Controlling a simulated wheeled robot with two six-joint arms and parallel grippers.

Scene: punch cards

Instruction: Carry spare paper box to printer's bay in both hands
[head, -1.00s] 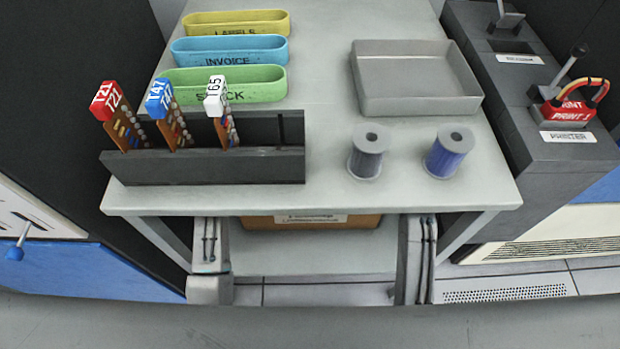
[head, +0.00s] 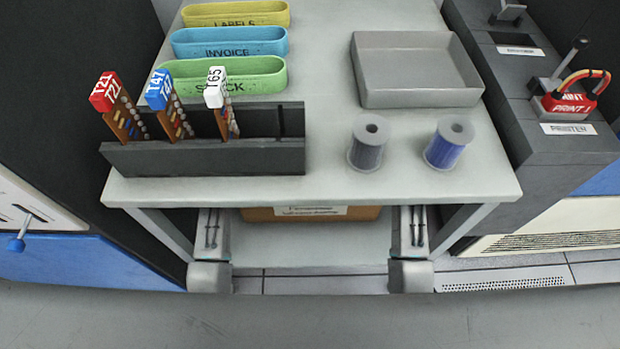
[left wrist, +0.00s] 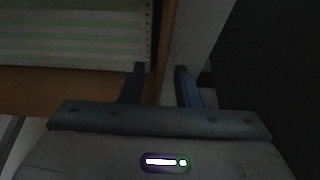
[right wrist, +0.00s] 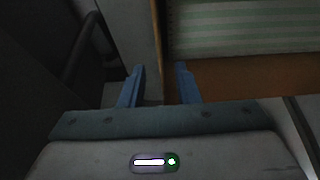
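The brown paper box (head: 262,214) sits on the lower shelf under the table, with a white label on its front; the tabletop hides most of it. The wrist views show striped green-white paper inside it. My left gripper (left wrist: 160,84) is open in the left wrist view, one finger on each side of the line of the box's side wall (left wrist: 162,40). My right gripper (right wrist: 161,84) is open too, its fingers around the line of the opposite wall (right wrist: 165,45). Contact cannot be told. In the head view both arms reach under the table and the fingertips are hidden.
The tabletop (head: 320,185) holds a card rack (head: 205,160), several coloured trays, a grey tray (head: 415,98) and two spools. Table legs flank my arms. A dark console (head: 555,110) labelled PRINTER stands at right. The floor (head: 300,325) in front is clear.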

